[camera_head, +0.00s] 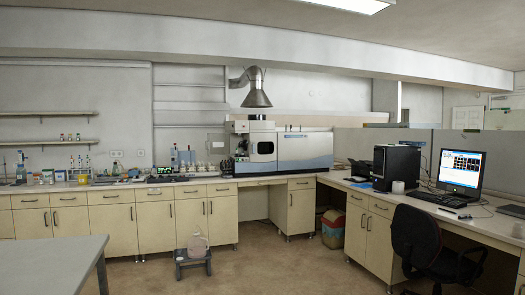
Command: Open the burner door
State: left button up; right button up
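The plasma spectrometer (305,150) stands on the back counter, right of the middle, below a metal exhaust hood (256,96). The burner door (263,147) is the light panel with a dark window on the left part of its front. It looks shut. Neither of my grippers is in view. The spectrometer is across the room, far from the camera.
A grey table (45,265) fills the lower left corner. A small dark stool (193,260) with a clear jug stands on the floor before the cabinets. A black office chair (425,240) is at the right. The middle floor is clear.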

aim_at(262, 147)
jog(key=i+z, duration=0.25)
jog(key=z, duration=0.15)
jog(key=i, duration=6)
jog(key=i+l+u, duration=0.1)
jog(key=i, duration=0.7)
jog(key=i+l, duration=0.2)
jog(key=i, duration=0.65)
